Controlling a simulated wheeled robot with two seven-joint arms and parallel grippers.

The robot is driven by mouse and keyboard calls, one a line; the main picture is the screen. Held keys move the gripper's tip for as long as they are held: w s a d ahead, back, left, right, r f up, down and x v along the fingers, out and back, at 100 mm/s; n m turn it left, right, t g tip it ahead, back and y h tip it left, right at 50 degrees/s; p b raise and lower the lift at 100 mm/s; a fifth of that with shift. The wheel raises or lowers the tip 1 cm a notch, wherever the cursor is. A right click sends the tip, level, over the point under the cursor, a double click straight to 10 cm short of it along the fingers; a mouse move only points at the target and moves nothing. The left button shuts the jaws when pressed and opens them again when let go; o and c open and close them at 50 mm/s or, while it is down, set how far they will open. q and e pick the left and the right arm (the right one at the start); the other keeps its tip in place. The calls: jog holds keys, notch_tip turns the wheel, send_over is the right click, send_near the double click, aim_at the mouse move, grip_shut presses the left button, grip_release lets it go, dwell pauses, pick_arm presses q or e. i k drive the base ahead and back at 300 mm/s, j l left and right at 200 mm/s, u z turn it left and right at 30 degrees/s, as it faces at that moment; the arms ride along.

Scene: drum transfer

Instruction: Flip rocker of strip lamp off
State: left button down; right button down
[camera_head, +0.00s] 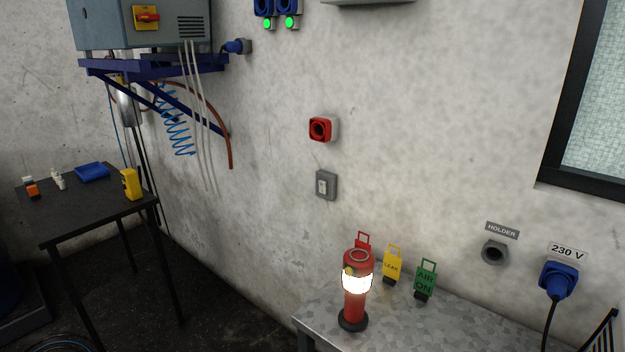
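A grey wall switch box with a pale rocker (322,187) is fixed to the concrete wall near the middle of the view, below a red round wall socket (321,130). The rocker is too small to tell which way it is tipped. No label ties it to a lamp. No strip lamp can be made out for sure. A red hand lamp (355,305) with a glowing white band stands upright on the metal bench below. Neither of my grippers is in view.
The metal bench (455,325) holds red, yellow (392,266) and green (426,281) tags. A holder (495,252) and a blue 230 V plug (558,280) are on the wall. A dark table (75,222) stands left. The wall around the switch is clear.

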aim_at(322, 184)
jog(key=i+j+z, duration=0.1)
jog(key=i+j, duration=0.2)
jog(key=i+j+z, duration=0.1)
jog(key=i+j, duration=0.2)
jog(key=j, duration=0.25)
jog(key=i+j+z, duration=0.1)
jog(key=i+j, duration=0.2)
jog(key=j, duration=0.15)
jog(key=i+j, duration=0.3)
jog(key=j, duration=0.15)
jog(key=z, duration=0.05)
